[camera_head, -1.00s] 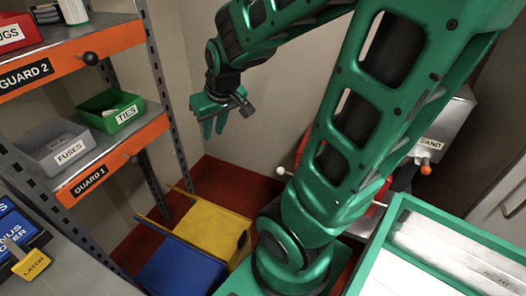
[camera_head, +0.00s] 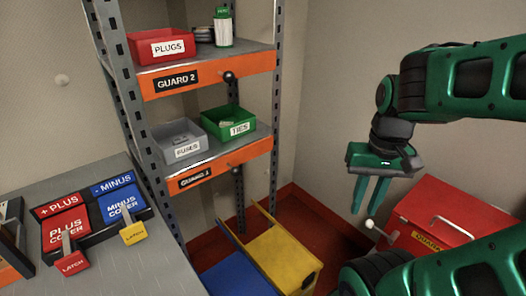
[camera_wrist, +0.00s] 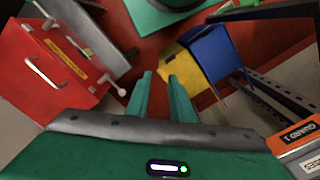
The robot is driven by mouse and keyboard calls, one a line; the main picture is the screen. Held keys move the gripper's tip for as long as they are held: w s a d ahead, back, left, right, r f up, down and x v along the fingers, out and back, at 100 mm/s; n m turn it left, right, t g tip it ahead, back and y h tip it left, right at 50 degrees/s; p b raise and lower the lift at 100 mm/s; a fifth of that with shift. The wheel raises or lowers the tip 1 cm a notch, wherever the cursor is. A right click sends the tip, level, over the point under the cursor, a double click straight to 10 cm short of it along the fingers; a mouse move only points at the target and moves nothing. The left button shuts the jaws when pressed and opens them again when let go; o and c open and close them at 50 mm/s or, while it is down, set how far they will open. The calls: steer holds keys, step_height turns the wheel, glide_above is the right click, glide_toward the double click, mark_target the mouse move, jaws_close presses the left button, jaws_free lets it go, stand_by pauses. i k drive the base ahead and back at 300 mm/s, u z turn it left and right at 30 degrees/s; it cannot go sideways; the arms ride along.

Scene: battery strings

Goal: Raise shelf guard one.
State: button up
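Shelf guard one (camera_head: 213,168) is the orange strip labelled GUARD 1 along the front edge of the lower shelf. A dark round knob (camera_head: 235,169) sits near its right end. The guard's orange face also shows at the right edge of the wrist view (camera_wrist: 290,142). My gripper (camera_head: 367,207) hangs to the right of the shelf, well apart from the guard, with its fingers pointing down. Its two fingers are apart with nothing between them, as the wrist view (camera_wrist: 160,78) also shows.
The lower shelf holds a grey FUSES bin (camera_head: 178,139) and a green TIES bin (camera_head: 228,123). Guard 2 (camera_head: 205,77) is above. Yellow (camera_head: 285,262) and blue (camera_head: 235,278) boxes stand on the red floor below. A red case (camera_head: 450,225) is at right.

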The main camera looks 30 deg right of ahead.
mark_target(181, 182)
steer(key=z, duration=0.8)
steer(key=k, duration=0.65)
steer(key=u, duration=0.65)
